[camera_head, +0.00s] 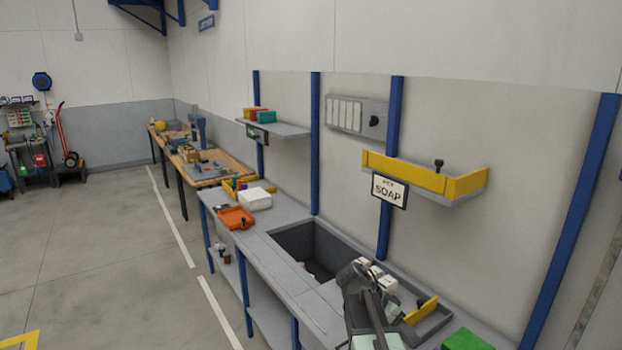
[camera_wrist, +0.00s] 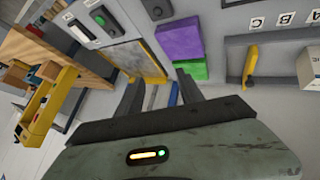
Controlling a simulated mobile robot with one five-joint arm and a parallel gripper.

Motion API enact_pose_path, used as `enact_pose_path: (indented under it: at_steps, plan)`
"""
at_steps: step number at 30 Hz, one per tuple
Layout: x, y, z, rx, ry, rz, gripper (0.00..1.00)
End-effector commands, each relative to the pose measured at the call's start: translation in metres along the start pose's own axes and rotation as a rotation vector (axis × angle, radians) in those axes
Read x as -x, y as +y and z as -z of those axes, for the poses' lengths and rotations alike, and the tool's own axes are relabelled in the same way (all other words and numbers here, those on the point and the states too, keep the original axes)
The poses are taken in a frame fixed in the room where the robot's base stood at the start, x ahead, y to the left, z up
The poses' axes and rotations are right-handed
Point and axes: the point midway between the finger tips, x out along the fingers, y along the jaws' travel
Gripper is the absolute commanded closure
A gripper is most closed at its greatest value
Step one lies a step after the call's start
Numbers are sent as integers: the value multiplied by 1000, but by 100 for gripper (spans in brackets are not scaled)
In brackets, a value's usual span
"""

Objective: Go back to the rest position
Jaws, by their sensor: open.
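My gripper (camera_wrist: 160,92) shows in the wrist view with its two dark fingers apart and nothing seen between them. In the head view my arm reaches up from the bottom edge, over the right part of the grey workbench (camera_head: 285,280). The fingertips cannot be made out clearly there.
A sink basin (camera_head: 300,240) lies left of my arm, and a green block (camera_head: 467,339) lies right of it. A yellow-edged shelf (camera_head: 405,172) with a SOAP sign hangs above. In the wrist view, a purple block (camera_wrist: 180,38) is beyond the fingers. Floor on the left is clear.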

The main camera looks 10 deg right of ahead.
Motion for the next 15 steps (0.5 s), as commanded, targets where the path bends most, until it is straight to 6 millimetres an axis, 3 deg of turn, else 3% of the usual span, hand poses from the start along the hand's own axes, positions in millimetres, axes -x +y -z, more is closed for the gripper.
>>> enact_pose_path:
  at_steps: [1, 4, 7, 9, 11, 15]
  plan:
    - [7, -12, -46, 117, -38, 67, 56]
    - [31, -29, -127, 403, -134, 226, 56]
    - [55, -28, -200, 738, -245, 435, 56]
    - [70, -26, -227, 940, -292, 586, 56]
    - [81, -30, -240, 1070, -295, 683, 56]
    - [87, -37, -244, 1239, -244, 758, 56]
